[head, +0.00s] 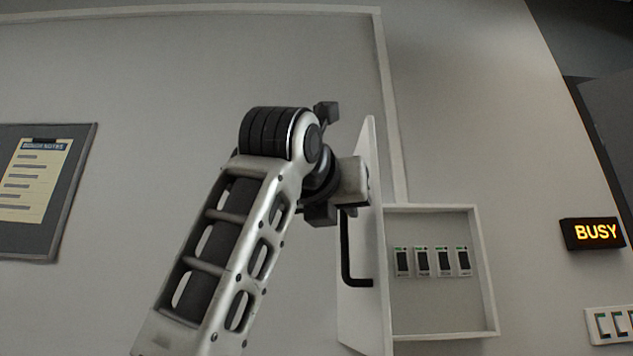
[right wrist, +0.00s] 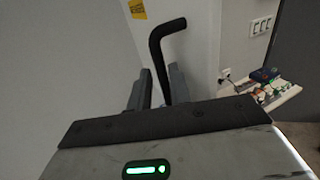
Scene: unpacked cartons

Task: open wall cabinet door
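The wall cabinet (head: 487,270) is on the wall in the head view. Its white door (head: 358,310) stands swung far out from the wall, seen nearly edge-on, and the inside shows. A black bar handle (head: 346,250) is on the door's left face; it also shows in the right wrist view (right wrist: 157,52). My right gripper (head: 345,205) is at the upper part of the handle. In the right wrist view, the handle passes between the two fingers (right wrist: 160,88), close to the right one; whether they press on it is unclear. My left gripper is not in view.
Several small devices (head: 422,262) are in the cabinet. A lit BUSY sign (head: 594,233) and a switch panel (head: 611,325) are to the right. A notice board (head: 66,215) hangs at left. A cluttered surface (right wrist: 270,95) shows in the right wrist view.

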